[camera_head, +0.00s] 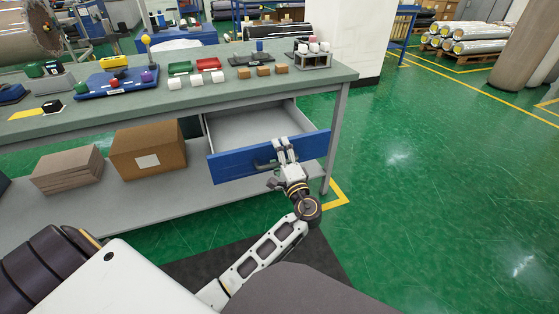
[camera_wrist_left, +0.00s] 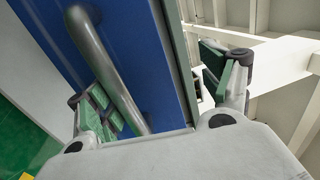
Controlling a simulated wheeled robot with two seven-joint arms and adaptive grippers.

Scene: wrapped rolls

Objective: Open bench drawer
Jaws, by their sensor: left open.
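The bench drawer (camera_head: 267,155) has a blue front and stands pulled out from under the green bench top, its pale grey inside showing bare. Its grey bar handle (camera_head: 262,165) is on the front, partly behind my gripper. My left gripper (camera_head: 286,145) is at the right half of the drawer front. In the left wrist view the gripper (camera_wrist_left: 165,95) is open, with one finger beside the handle (camera_wrist_left: 110,70) and the other past the edge of the blue front (camera_wrist_left: 150,50). I cannot tell whether the fingers touch it. My right gripper is not in view.
The bench top (camera_head: 130,112) carries small bins, blocks and a blue tray. The lower shelf (camera_head: 130,205) holds a cardboard box (camera_head: 149,150) and stacked flat boxes (camera_head: 67,169). A bench leg (camera_head: 335,135) stands just right of the drawer. The green floor to the right is clear.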

